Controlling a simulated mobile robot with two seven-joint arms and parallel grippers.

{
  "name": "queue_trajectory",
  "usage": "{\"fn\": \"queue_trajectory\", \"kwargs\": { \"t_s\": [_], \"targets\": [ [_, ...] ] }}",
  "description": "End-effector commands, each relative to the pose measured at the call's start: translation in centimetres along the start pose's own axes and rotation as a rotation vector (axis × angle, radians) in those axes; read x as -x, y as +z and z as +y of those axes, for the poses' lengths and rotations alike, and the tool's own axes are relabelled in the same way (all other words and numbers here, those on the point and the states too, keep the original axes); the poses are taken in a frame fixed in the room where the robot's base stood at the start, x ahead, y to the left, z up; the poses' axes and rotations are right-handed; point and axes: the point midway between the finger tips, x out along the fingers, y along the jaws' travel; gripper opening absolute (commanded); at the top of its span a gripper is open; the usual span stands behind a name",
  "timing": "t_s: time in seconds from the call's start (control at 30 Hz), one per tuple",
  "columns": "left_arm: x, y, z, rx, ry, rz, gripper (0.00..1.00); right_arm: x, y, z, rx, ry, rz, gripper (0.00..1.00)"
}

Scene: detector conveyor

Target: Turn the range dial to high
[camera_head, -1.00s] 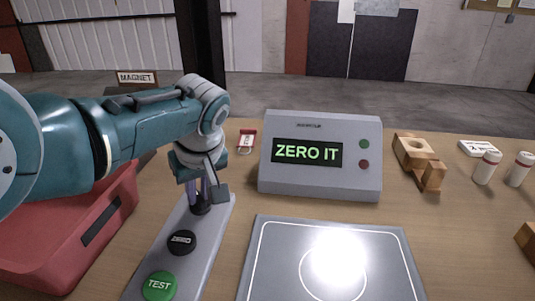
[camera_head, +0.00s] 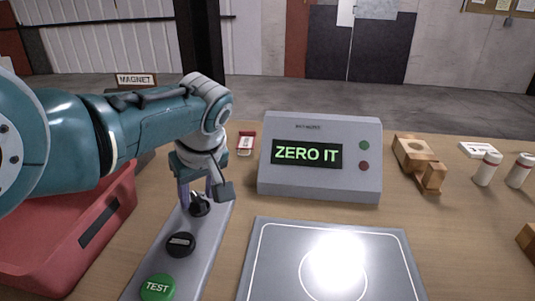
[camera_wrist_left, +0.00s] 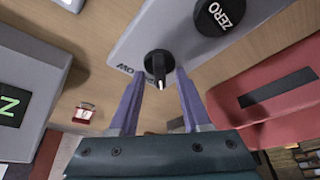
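The range dial (camera_head: 199,206) is a black knob at the far end of the grey control panel (camera_head: 213,232). It also shows in the left wrist view (camera_wrist_left: 158,62), where its white pointer mark faces toward my gripper and the word LOW is readable beside it; other lettering is partly hidden. My left gripper (camera_head: 197,199) is at the dial, fingers pointing down. In the wrist view my left gripper (camera_wrist_left: 160,88) has its fingers apart, with the dial between or just beyond the tips; contact cannot be told. My right gripper is not in view.
The black ZERO button (camera_head: 180,245) and green TEST button (camera_head: 158,288) sit nearer on the panel. A display box (camera_head: 330,190) reads ZERO IT. A red bin (camera_head: 60,240) stands left, a grey plate (camera_head: 275,270) right. Wooden blocks (camera_head: 412,155) and white bottles (camera_head: 487,170) are farther right.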

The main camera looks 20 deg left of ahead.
Motion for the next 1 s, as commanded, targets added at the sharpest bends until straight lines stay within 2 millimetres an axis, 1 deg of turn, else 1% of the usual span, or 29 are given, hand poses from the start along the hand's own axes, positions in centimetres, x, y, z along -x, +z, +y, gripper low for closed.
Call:
{"fn": "queue_trajectory", "kwargs": {
  "t_s": [0.17, 0.27, 0.37, 0.43, 0.53, 0.7, 0.83, 1.0],
  "targets": [
    [0.0, 0.0, 0.0, -0.001, 0.0, 0.0, 0.47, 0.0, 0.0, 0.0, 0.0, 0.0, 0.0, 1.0],
    [0.4, -0.1, 0.0, -0.001, 0.0, 0.0, 0.47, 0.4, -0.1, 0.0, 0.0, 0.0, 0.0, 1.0],
    [1.7, -0.2, 0.0, -0.002, 0.0, 0.0, 0.47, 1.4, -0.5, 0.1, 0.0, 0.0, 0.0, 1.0],
    [3.1, -0.3, 0.0, -0.001, 0.001, 0.001, 0.47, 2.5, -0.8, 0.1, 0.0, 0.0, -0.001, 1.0],
    [4.9, -0.2, 0.1, -0.001, 0.003, 0.001, 0.47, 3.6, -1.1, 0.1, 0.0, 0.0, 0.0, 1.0],
    [7.7, -0.1, 0.0, -0.001, 0.002, 0.0, 0.47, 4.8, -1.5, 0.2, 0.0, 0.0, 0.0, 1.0],
    [9.2, -0.1, 0.1, -0.001, 0.002, 0.0, 0.47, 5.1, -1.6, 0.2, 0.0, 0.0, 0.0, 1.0],
    [9.9, 0.0, 0.0, 0.0, 0.0, -0.001, 0.47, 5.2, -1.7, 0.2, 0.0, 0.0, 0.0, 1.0]
  ]
}}
